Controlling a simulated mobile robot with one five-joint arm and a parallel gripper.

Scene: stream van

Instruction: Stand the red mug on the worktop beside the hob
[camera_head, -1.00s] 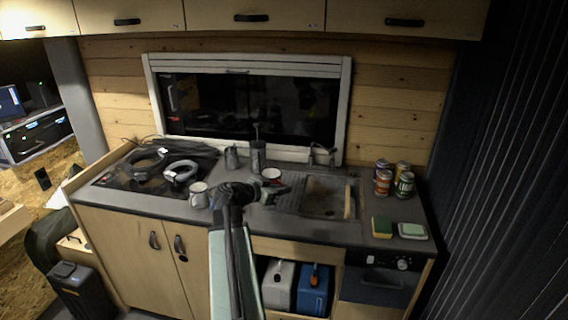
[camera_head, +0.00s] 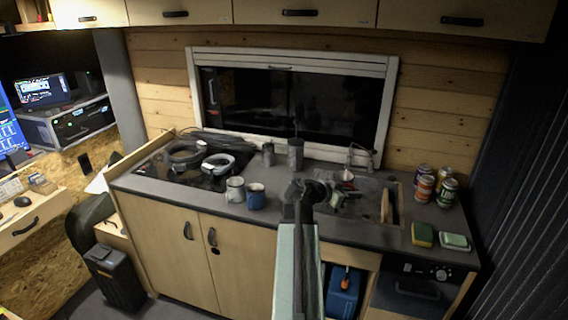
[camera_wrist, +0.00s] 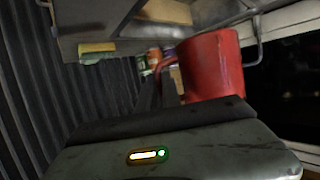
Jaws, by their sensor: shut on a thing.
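The red mug (camera_wrist: 210,65) fills the upper middle of the wrist view, its handle showing at the left. In the head view the mug (camera_head: 344,177) is small and partly hidden behind my gripper (camera_head: 328,191). My gripper is shut on the mug and holds it in front of the tap, over the sink area. The black hob (camera_head: 205,182) is at the left end of the grey worktop (camera_head: 272,213), with coiled cables lying on it. A white mug (camera_head: 235,190) and a blue mug (camera_head: 256,197) stand on the worktop just right of the hob.
A grey canister (camera_head: 296,154) and a small metal jug (camera_head: 268,155) stand at the back, below the window. Several cans (camera_head: 445,190), a sponge (camera_head: 422,235) and a soap dish (camera_head: 455,242) are at the right. Bare worktop lies between the blue mug and my gripper.

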